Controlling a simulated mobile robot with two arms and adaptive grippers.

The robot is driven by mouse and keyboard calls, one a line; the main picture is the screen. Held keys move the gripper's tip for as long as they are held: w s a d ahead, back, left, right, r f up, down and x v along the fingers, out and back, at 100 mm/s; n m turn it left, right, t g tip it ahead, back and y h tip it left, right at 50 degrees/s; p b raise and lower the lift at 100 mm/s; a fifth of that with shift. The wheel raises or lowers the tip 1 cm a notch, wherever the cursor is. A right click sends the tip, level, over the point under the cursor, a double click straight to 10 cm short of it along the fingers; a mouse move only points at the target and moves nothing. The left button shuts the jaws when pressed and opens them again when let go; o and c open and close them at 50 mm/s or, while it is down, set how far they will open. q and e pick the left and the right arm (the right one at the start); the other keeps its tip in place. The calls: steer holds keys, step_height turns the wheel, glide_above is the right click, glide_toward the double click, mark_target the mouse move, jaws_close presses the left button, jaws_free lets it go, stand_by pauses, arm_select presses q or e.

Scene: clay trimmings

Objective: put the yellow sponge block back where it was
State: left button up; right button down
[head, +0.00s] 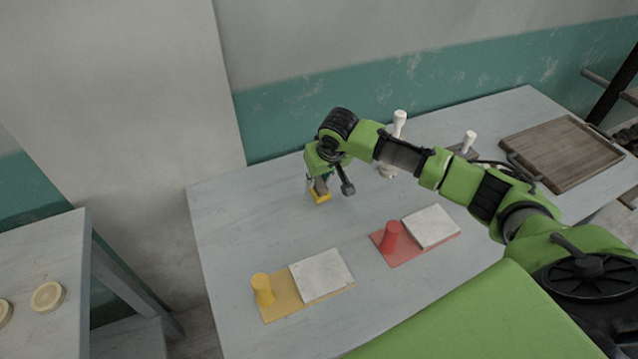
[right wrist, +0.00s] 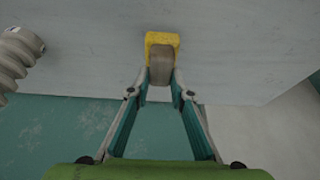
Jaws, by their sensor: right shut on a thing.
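The yellow sponge block (head: 320,197) is at the back left of the table, below my right gripper (head: 319,186). The right wrist view shows the yellow block (right wrist: 163,39) with a grey-brown part on it, between the two fingertips of my right gripper (right wrist: 162,76). The gripper is shut on it. I cannot tell whether the block touches the table or is held just above it. My left gripper is not in view.
White posts (head: 399,124) and a wooden tray (head: 562,183) stand behind.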

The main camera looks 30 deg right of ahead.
steer(key=shift+s+f, duration=0.1)
steer(key=shift+f, duration=1.1)
steer(key=shift+f, duration=0.1)
steer(key=c, duration=1.8)
jaws_free()
steer(key=v, duration=1.2)
steer(key=shift+b, duration=0.3)
